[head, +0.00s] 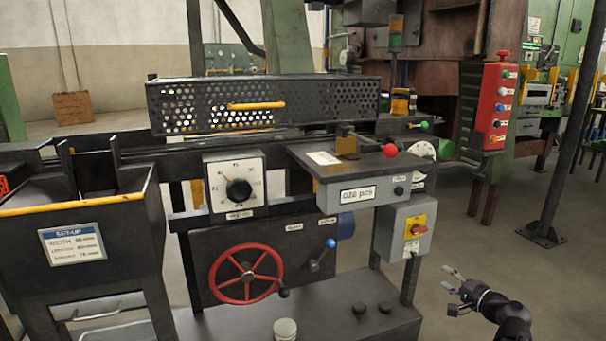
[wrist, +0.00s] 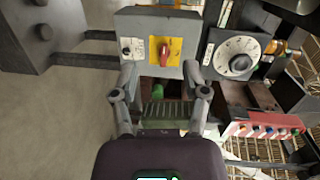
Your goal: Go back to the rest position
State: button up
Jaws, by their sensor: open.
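My gripper (head: 451,281) is at the lower right of the head view, to the right of the machine and clear of it. Its two fingers are spread, with nothing between them. In the wrist view the open fingers (wrist: 160,82) point toward a grey switch box (wrist: 137,24) with a red rotary switch (wrist: 164,50) on a yellow plate. I cannot tell the exact gap to the box, but in the head view the gripper is apart from the grey switch box (head: 395,243).
The machine carries a red handwheel (head: 246,275), a dial (head: 238,188), a perforated guard (head: 300,101) and a red-knobbed lever (head: 389,151). A set-up bin (head: 110,222) stands left. A red button panel (head: 493,106) and a dark post (head: 570,140) stand right. Floor beside my arm is clear.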

jog(key=s+a+r+n+g+p, duration=0.2)
jog(key=a+r+n+g+p, duration=0.25)
jog(key=a+p, duration=0.45)
jog(key=s+a+r+n+g+p, duration=0.3)
jog(key=a+r+g+p, duration=0.15)
jog(key=a+p, duration=0.45)
jog(key=s+a+r+n+g+h+p, duration=0.2)
jog(key=s+r+g+h+p, duration=0.1)
jog(key=p, duration=0.6)
jog(key=s+a+r+n+g+h+p, duration=0.2)
jog(key=s+r+g+h+p, duration=0.1)
jog(key=r+p, duration=0.5)
jog(key=s+h+p, duration=0.1)
jog(key=s, duration=0.1)
jog(key=shift+s, duration=0.4)
jog(key=shift+r+n, duration=0.1)
jog(key=shift+n, duration=0.15)
